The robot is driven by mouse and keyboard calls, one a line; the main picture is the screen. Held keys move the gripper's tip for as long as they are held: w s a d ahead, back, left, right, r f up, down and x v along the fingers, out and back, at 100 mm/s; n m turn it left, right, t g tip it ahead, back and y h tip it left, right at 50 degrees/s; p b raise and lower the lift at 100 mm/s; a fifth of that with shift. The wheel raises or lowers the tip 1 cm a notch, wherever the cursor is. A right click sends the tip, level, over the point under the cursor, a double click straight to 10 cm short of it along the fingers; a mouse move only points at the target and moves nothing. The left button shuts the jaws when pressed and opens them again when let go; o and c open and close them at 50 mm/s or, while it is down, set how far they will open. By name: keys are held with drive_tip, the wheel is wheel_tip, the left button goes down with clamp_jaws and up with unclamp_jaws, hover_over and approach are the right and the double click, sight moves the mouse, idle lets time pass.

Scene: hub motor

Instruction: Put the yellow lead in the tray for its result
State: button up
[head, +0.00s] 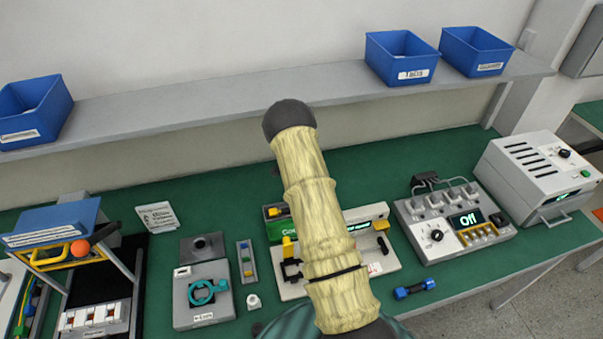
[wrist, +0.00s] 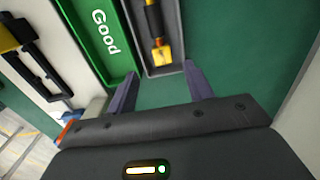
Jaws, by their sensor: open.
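The yellow lead (wrist: 158,52), yellow at its end with a dark middle, lies inside a grey tray (wrist: 181,66) in the wrist view. Its far end is cut off by the frame. A yellow piece also shows behind the green tray in the head view (head: 278,211). The green tray marked "Good" (wrist: 118,62) sits directly beside the grey one. My gripper (wrist: 160,87) is open and empty, with its fingertips just short of the trays' near ends. The head view hides it behind my arm. No label on the grey tray is visible.
A test fixture (head: 379,262) with a yellow clamp and a lit display stands in front of the trays. A power unit (head: 455,222) reads "Off". Blue bins (head: 402,58) stand on the shelf.

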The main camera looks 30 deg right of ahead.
wheel_tip(320, 180, up, 12)
drive_tip(key=b, duration=0.2)
drive_tip(key=shift+r+b, duration=0.2)
drive_tip(key=shift+b, duration=0.1)
drive_tip(key=shift+d, duration=0.15)
idle(0.3)
drive_tip(key=s+a+r+n+t, duration=0.1)
drive_tip(key=s+a+r+n, duration=0.4)
drive_tip(key=s+a+n, duration=0.3)
drive_tip(key=s+a+r+n+t, duration=0.1)
drive_tip(key=s+a+r+n, duration=0.4)
drive_tip(key=s+a+n, duration=0.4)
drive_tip(key=s+n, duration=0.3)
drive_tip(key=s, duration=0.4)
drive_tip(key=shift+s+a+r, duration=0.2)
drive_tip(key=shift+r, duration=0.05)
